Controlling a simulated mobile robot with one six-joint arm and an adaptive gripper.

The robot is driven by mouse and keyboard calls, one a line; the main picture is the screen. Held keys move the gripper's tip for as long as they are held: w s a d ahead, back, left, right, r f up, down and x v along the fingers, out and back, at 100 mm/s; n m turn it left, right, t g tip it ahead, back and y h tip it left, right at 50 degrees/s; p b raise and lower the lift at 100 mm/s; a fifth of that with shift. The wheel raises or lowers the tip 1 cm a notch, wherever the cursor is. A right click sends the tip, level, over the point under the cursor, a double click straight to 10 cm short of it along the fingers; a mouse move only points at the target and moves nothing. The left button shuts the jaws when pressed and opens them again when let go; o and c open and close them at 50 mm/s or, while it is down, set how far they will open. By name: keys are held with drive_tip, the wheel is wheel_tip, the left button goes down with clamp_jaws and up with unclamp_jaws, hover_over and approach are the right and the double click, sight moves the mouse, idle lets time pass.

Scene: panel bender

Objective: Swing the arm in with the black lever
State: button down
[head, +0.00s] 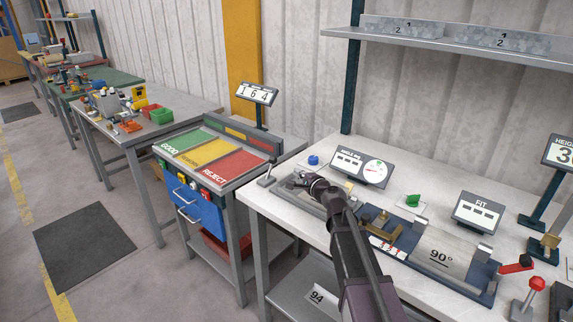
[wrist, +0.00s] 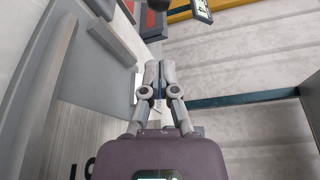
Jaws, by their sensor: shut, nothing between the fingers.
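My gripper (head: 297,180) is shut and empty, held over the left end of the white bench beside a long grey fixture (head: 312,201). In the wrist view its two fingertips (wrist: 158,70) are together. A small dark lever (head: 267,174) stands on the bench's left corner, left of my gripper and apart from it. I cannot tell for sure that it is the black lever. A brass arm (head: 380,226) sits on the blue-based bending fixture (head: 462,283) with a grey block marked 90°. My own arm hides part of both fixtures.
An angle gauge (head: 361,168) and a blue knob (head: 313,160) stand behind my gripper. A FIT display (head: 478,212), a red-handled lever (head: 516,266) and a red-knobbed lever (head: 531,296) stand at right. The sorting trays (head: 211,153) are left.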

sight(271, 168)
drive_tip(key=shift+w, duration=0.1)
drive_tip(key=shift+b+x, duration=0.45)
drive_tip(key=shift+x, duration=4.45)
